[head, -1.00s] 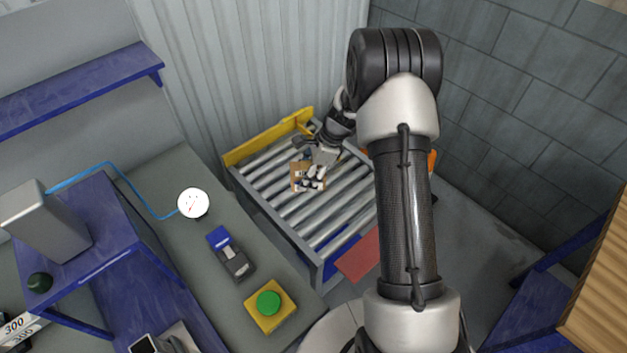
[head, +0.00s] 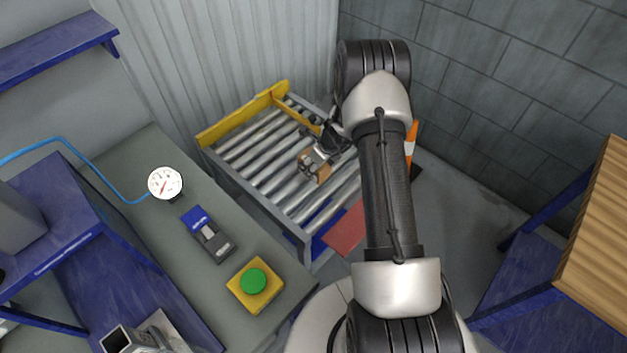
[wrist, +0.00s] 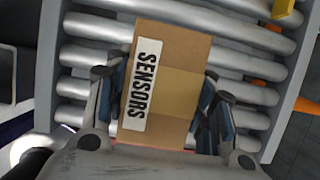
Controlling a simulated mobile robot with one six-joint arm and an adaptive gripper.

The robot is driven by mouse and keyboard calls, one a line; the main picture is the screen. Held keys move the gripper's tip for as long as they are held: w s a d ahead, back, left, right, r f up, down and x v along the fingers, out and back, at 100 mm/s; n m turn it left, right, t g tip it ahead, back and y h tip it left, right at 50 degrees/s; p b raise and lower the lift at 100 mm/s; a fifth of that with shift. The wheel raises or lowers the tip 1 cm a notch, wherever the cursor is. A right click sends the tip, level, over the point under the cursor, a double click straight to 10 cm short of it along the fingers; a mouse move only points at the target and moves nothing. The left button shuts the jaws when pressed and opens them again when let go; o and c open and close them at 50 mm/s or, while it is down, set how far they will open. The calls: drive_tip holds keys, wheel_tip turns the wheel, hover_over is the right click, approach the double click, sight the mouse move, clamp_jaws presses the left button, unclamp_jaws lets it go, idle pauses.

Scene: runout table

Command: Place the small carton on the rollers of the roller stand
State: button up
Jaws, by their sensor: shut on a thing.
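The small carton (wrist: 182,85) is brown with a white label reading SENSORS, seen large in the wrist view. It also shows in the head view (head: 323,173), partly hidden by my gripper. My gripper (wrist: 163,105) is shut on the carton, one finger on each side. The roller stand (head: 259,205) has a grey frame and several metal rollers (head: 262,152). The carton is over the rollers; I cannot tell whether it touches them.
A yellow stop (head: 235,115) edges the far end of the stand. To the left, a grey bench holds a green button on a yellow box (head: 253,283), a blue-and-grey device (head: 208,235) and a gauge (head: 165,183). An orange-and-white cone (head: 411,140) stands right of the stand.

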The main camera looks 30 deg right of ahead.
drive_tip(key=shift+f+b, duration=1.2)
drive_tip(key=shift+f, duration=1.95)
drive_tip(key=shift+f, duration=0.2)
drive_tip(key=o, duration=1.2)
drive_tip(key=shift+c, duration=0.2)
drive_tip(key=shift+r, duration=0.15)
